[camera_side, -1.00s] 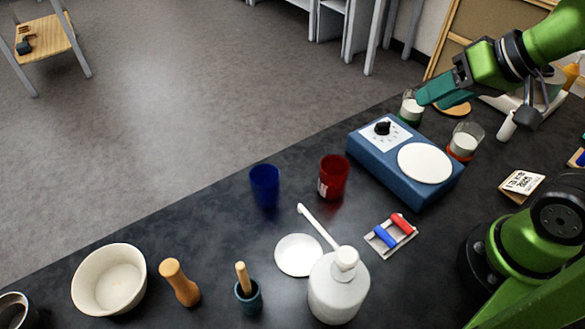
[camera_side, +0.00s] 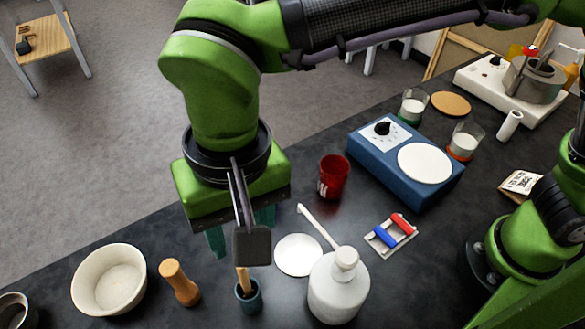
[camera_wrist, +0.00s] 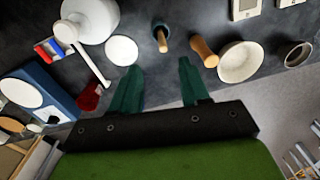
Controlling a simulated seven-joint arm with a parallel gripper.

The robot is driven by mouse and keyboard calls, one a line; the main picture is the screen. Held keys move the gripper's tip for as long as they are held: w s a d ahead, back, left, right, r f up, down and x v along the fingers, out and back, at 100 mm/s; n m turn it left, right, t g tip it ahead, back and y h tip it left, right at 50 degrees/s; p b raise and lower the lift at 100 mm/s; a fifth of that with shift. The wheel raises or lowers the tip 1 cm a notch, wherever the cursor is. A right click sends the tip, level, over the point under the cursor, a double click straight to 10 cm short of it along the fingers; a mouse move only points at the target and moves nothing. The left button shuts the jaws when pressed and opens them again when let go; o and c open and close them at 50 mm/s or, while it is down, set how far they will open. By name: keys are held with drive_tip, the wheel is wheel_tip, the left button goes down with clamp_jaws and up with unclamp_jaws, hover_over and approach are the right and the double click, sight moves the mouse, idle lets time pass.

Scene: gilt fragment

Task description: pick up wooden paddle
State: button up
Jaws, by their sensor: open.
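The wooden paddle (camera_side: 242,279) shows as a light wooden stick standing slightly tilted in a small dark blue-grey cup (camera_side: 249,298). Its lower end is hidden inside the cup. In the wrist view the paddle (camera_wrist: 162,41) is seen end-on in its cup, ahead of the fingertips. My gripper (camera_side: 240,233) points down above and behind the cup, with its teal fingers spread and nothing between them. The gripper also shows in the wrist view (camera_wrist: 159,67). Part of my wrist comes close to the paddle's top in the side view and may cover some of it.
A wooden pestle (camera_side: 180,284) and a cream bowl (camera_side: 109,279) stand left of the cup. A white bottle (camera_side: 338,290) and white disc (camera_side: 298,255) are close on the right. A red cup (camera_side: 333,176) and blue hotplate (camera_side: 375,173) stand farther back.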

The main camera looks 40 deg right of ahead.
wheel_tip(320, 180, up, 2)
drive_tip(key=a+m, duration=0.2)
drive_tip(key=m, duration=0.2)
approach(245, 280)
drive_tip(key=f, duration=0.6)
drive_tip(key=shift+w+a+f, duration=0.1)
drive_tip(key=shift+w+a, duration=0.05)
drive_tip(key=shift+a, duration=0.2)
drive_tip(key=f, duration=0.5)
drive_tip(key=shift+w+d+f, duration=0.15)
drive_tip(key=shift+w+f, duration=0.15)
clamp_jaws()
